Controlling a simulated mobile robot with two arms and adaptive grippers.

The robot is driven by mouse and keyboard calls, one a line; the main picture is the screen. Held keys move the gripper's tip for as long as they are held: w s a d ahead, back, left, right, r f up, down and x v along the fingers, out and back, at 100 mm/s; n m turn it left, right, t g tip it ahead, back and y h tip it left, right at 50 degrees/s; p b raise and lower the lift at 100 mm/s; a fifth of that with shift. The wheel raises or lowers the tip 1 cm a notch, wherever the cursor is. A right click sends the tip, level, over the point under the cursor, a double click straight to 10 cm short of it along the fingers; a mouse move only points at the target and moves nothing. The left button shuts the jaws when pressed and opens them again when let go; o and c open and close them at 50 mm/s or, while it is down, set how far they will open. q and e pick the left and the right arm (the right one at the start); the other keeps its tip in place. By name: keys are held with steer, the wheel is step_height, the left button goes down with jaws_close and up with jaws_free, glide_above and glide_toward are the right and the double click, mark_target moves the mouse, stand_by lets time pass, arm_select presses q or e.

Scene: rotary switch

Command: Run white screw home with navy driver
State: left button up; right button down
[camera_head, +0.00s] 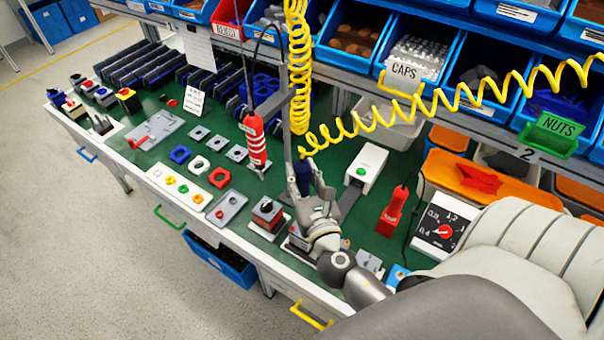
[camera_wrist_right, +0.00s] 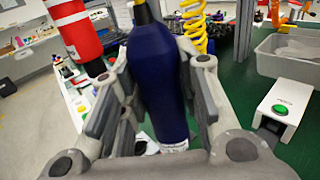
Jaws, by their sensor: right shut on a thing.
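The navy driver (camera_head: 303,172) hangs upright below a yellow coiled cord, over the green bench top. My right gripper (camera_head: 304,186) is shut around it. In the right wrist view the navy driver (camera_wrist_right: 158,85) stands between the two fingers (camera_wrist_right: 160,105), its body filling the gap. Its lower tip is hidden by the hand. I cannot make out a white screw; the spot under the gripper is covered by the hand. A switch block (camera_head: 297,241) shows partly beneath the hand. My left gripper is not in view.
A red striped driver (camera_head: 255,142) hangs close to the left. A white box with a green button (camera_head: 366,168) and a red upright tool (camera_head: 393,211) stand to the right. Blue bins (camera_head: 412,47) line the back.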

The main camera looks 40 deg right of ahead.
mark_target(304, 171)
steer(key=shift+f+b, duration=0.4)
steer(key=shift+f, duration=0.25)
stand_by(3.9)
steer(key=shift+r, duration=0.1)
step_height(304, 171, up, 4)
steer(key=p, duration=0.4)
steer(key=shift+r+p, duration=0.25)
steer(key=shift+p, duration=0.1)
